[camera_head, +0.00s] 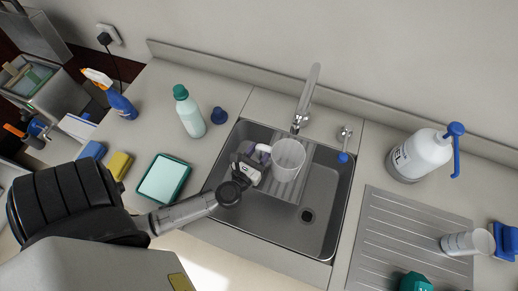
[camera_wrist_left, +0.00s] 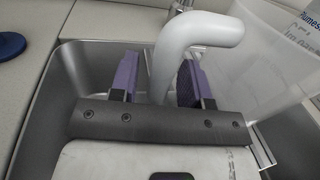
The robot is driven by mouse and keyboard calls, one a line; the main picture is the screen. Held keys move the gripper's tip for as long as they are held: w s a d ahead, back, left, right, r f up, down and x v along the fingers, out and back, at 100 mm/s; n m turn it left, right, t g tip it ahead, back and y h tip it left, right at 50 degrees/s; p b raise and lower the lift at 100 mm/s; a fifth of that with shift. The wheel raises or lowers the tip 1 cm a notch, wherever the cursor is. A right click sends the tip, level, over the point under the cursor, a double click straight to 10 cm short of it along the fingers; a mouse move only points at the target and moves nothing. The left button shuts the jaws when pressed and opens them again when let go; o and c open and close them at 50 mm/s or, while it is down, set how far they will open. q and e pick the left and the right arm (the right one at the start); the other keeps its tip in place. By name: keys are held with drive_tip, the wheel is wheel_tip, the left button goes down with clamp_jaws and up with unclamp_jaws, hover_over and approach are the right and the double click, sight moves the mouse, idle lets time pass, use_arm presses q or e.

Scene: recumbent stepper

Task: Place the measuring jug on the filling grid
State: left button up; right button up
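The clear measuring jug (camera_head: 288,160) with a white handle is over the filling grid (camera_head: 285,188) in the sink, below the tap; it seems to stand upright on the grid, though contact is hard to see. My left gripper (camera_head: 252,160) is at the jug's handle side. In the left wrist view, the purple fingers of my left gripper (camera_wrist_left: 157,82) are apart, one on each side of the white handle (camera_wrist_left: 168,65), with a gap visible at the left finger. The jug's clear wall (camera_wrist_left: 285,60) fills the right side there. My right gripper is not in view.
The tap (camera_head: 308,95) stands behind the jug. Sink walls (camera_head: 340,215) surround the gripper. A green-capped bottle (camera_head: 190,115), blue stopper (camera_head: 219,115) and green tray (camera_head: 164,179) are left. A pump sprayer (camera_head: 420,155) and clear beaker (camera_head: 465,243) are right, the beaker on the drainboard (camera_head: 390,240).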

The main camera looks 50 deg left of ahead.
use_arm(q)
drive_tip(key=shift+r, duration=0.25)
drive_tip(key=shift+b+v, duration=1.1)
drive_tip(key=shift+v, duration=4.9)
drive_tip(key=shift+f, duration=0.1)
